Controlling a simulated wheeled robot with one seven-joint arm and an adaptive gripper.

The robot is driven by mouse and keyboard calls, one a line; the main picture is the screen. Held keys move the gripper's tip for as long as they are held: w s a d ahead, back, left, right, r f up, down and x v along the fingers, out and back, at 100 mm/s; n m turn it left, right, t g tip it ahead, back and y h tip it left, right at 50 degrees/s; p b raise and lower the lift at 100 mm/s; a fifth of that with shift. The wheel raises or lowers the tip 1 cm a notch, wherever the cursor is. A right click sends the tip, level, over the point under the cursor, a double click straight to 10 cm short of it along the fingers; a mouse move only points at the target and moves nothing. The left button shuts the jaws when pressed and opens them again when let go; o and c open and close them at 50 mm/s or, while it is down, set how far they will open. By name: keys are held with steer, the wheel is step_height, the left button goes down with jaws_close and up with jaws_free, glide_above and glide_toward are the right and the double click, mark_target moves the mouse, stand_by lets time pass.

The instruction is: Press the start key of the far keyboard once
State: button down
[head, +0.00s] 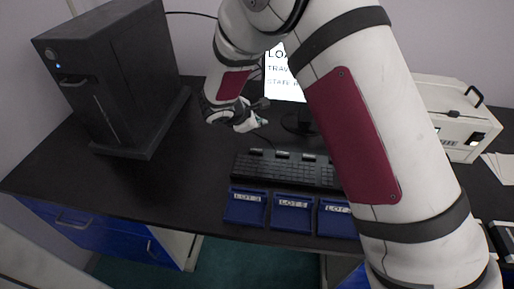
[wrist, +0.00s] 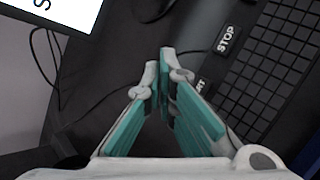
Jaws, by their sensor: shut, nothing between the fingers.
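A black keyboard (head: 280,170) lies on the dark desk in front of the monitor, with several small label plates along its back edge; my arm hides its right end. It also shows in the wrist view (wrist: 262,80), with a key plate reading STOP (wrist: 228,38). A second plate (wrist: 203,86), ending in "ART", is partly hidden by my right finger. My gripper (head: 260,121) is shut and empty, above the desk behind the keyboard's left part. In the wrist view its teal-padded fingertips (wrist: 164,62) meet to the left of the "ART" plate. Their height above it I cannot tell.
A monitor (head: 284,80) stands behind the keyboard, partly hidden by my arm. Blue lot trays (head: 245,208) line the desk's front edge. A black machine (head: 120,75) stands left, a white box (head: 455,120) right. A thin cable (wrist: 120,92) crosses the desk near my fingers.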

steer(key=shift+f, duration=0.1)
steer(key=b, duration=0.3)
glide_above(258, 151)
step_height(258, 151, down, 7)
steer(key=shift+w+r, duration=0.1)
steer(key=shift+r, duration=0.05)
steer(key=shift+f+b, duration=0.65)
steer(key=shift+f, duration=0.35)
steer(key=shift+f, duration=0.1)
stand_by(0.5)
steer(key=shift+f+b, duration=0.3)
steer(key=shift+b, duration=0.15)
